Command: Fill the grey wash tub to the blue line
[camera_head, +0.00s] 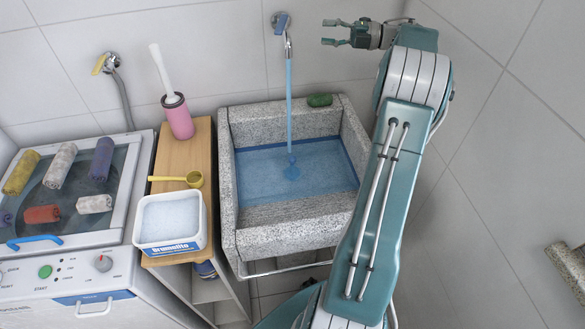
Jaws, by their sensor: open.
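The grey wash tub (228,190) is a speckled stone basin against the back wall. A tap with a blue handle (281,22) is above it, and a stream of water (289,110) falls into the tub. Blue-tinted water (262,172) covers the tub's floor. A blue line (345,158) runs along the inner wall close to the water's edge; I cannot tell the exact gap. My gripper (328,32) is open and empty, to the right of the tap and apart from it, with its fingers pointing left toward it.
A wooden stand (190,158) left of the tub holds a pink brush holder (179,118), a yellow scoop (193,179) and a white powder box (170,220). A washing machine (75,312) with rolled cloths is at left. A yellow-handled tap (99,65) and green soap (320,100) show.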

